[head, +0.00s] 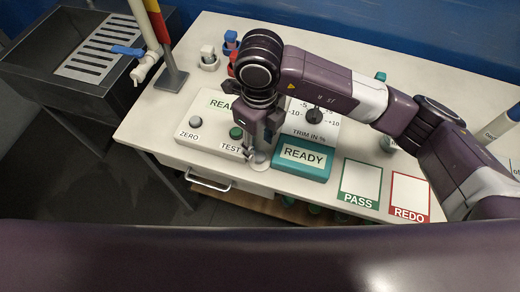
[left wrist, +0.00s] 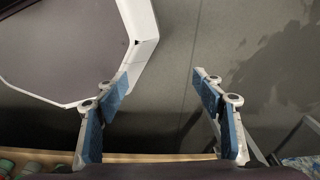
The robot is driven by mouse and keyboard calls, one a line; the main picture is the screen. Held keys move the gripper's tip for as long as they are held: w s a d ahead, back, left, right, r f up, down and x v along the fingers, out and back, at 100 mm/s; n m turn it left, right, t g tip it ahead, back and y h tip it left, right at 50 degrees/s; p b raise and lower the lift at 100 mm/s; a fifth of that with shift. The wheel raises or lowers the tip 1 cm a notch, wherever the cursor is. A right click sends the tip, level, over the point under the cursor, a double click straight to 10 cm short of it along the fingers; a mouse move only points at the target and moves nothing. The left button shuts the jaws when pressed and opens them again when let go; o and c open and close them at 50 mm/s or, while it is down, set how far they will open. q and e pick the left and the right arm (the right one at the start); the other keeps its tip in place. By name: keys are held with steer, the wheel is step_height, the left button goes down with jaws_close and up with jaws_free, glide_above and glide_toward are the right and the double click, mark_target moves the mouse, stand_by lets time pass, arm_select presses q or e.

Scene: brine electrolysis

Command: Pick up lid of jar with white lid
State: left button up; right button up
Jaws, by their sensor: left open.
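A small jar with a white lid (head: 208,55) stands upright at the back left of the table in the head view, beside the jars with blue and red tops. My right gripper (head: 256,152) points down near the table's front, between the console and the teal READY box, over a small pale round piece. It is well in front of the white-lidded jar, and its fingers are too small to tell apart. My left gripper (left wrist: 161,82) shows in the left wrist view, with its blue-padded fingers wide apart and nothing between them, above dark floor.
A jar with a blue top (head: 230,41) stands close to the white-lidded one. The console (head: 190,145), READY box (head: 302,158), PASS card (head: 361,184) and REDO card (head: 410,194) line the front. A sink (head: 45,85) is at left. My right arm spans the table.

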mark_target(260, 156)
steer(key=f+p, duration=0.2)
steer(key=f, duration=0.1)
steer(key=shift+s+d, duration=0.1)
steer(key=shift+s, duration=0.25)
steer(key=shift+w+f, duration=0.25)
steer(key=shift+f, duration=1.2)
steer(key=c, duration=0.6)
arm_select(q)
steer(key=shift+s+r, duration=0.45)
steer(key=shift+r, duration=0.25)
steer(key=shift+s+r, duration=0.4)
steer(key=shift+r, duration=0.25)
arm_select(e)
steer(key=c, duration=0.4)
